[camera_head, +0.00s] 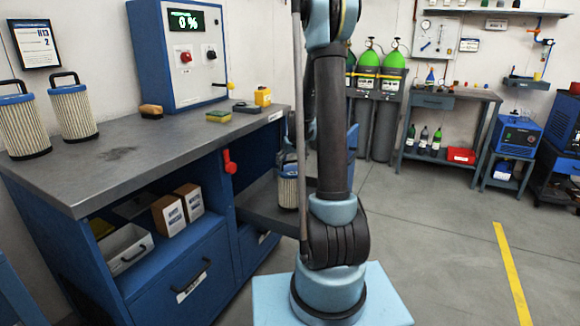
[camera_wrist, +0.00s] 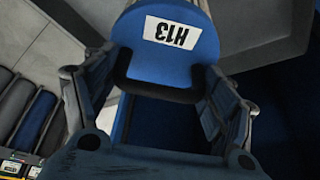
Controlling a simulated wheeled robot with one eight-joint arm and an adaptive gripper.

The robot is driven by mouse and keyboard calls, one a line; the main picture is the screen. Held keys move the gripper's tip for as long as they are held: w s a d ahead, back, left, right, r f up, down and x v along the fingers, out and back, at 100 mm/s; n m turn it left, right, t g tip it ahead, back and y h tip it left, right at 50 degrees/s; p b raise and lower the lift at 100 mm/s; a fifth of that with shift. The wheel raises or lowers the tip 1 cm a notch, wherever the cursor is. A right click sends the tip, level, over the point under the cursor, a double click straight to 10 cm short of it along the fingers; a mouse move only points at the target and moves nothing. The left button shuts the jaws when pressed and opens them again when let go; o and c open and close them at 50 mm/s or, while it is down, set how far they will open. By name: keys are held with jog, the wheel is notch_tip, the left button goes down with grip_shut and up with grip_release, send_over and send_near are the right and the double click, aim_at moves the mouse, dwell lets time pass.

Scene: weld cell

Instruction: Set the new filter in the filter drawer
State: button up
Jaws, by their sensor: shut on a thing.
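My gripper (camera_wrist: 155,85) is shut on a filter with a blue cap (camera_wrist: 178,62) and a white H13 label. The fingers lie on both sides of its handle, and a little of its pale body shows above the cap. In the head view a blue-topped, pleated filter (camera_head: 288,188) stands upright at the open grey filter drawer (camera_head: 262,212), partly behind my arm. It looks like the held one, but the gripper is hidden there. I cannot tell whether it touches the drawer floor. Two more filters with handles, one at the left edge (camera_head: 22,125) and one beside it (camera_head: 73,110), stand on the bench.
A red lever (camera_head: 229,162) sticks out at the bench front. Boxes (camera_head: 168,214) sit on a shelf below. Floor at right is clear.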

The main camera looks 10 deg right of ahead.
jog(key=o, duration=2.1)
jog(key=shift+v, duration=6.05)
jog(key=shift+d, duration=0.1)
